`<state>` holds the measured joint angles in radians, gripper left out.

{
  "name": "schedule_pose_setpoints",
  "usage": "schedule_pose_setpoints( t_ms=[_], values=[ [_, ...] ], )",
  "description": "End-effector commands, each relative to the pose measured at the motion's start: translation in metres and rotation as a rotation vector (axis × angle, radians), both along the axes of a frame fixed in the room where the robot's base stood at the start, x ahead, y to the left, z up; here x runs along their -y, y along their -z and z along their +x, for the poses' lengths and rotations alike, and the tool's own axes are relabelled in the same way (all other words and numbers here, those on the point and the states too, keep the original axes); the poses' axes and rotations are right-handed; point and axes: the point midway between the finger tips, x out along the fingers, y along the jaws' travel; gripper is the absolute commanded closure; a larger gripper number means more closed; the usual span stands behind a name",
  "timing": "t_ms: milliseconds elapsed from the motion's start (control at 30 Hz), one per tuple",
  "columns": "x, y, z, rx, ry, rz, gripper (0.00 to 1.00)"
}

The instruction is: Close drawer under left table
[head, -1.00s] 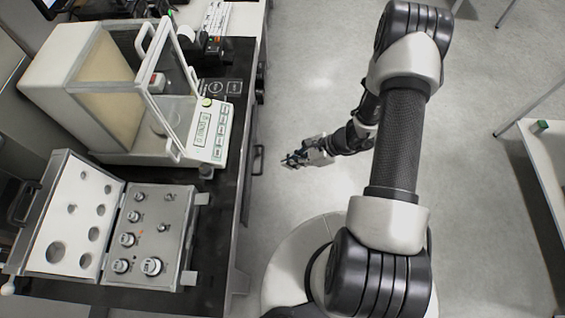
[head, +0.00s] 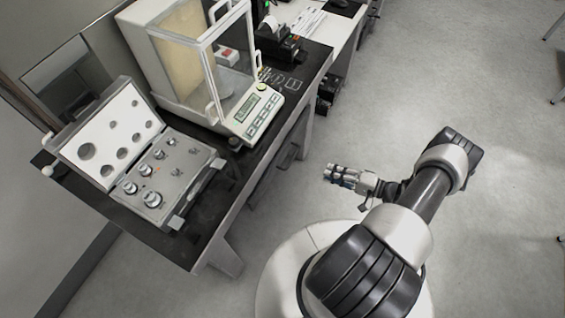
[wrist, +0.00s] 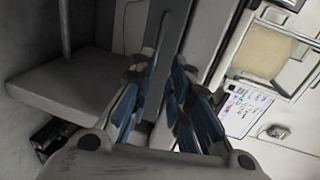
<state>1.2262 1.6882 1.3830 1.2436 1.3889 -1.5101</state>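The left table (head: 205,235) has a dark top and pale legs, and stands at the left of the head view. Under its right edge is a dark drawer front with a handle (head: 288,157). How far the drawer is pulled out is unclear. My gripper (head: 328,173) is to the right of the handle, apart from it, over the floor. In the wrist view the blue-padded fingers of my gripper (wrist: 157,105) stand apart with nothing between them. A grey box-like part (wrist: 80,85) lies beyond them at left; I cannot tell if it is the drawer.
On the table stand a balance with a glass case (head: 200,60) and an open metal weight case (head: 185,190). A printer (head: 275,42) stands behind. A white side table (head: 345,30) adjoins at the back. The floor (head: 490,190) to the right is clear.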

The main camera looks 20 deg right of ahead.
Motion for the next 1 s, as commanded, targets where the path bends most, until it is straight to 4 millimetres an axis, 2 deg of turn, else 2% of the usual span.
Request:
schedule_pose_setpoints(
  t_ms=[167, 700, 1000],
  values=[
    [-0.020, 0.007, 0.022, -0.004, -0.007, 0.002, 0.83],
    [-0.088, 0.031, 0.109, -0.006, -0.006, 0.002, 0.83],
    [-0.103, 0.035, 0.129, -0.005, -0.003, 0.002, 0.83]
  ],
)
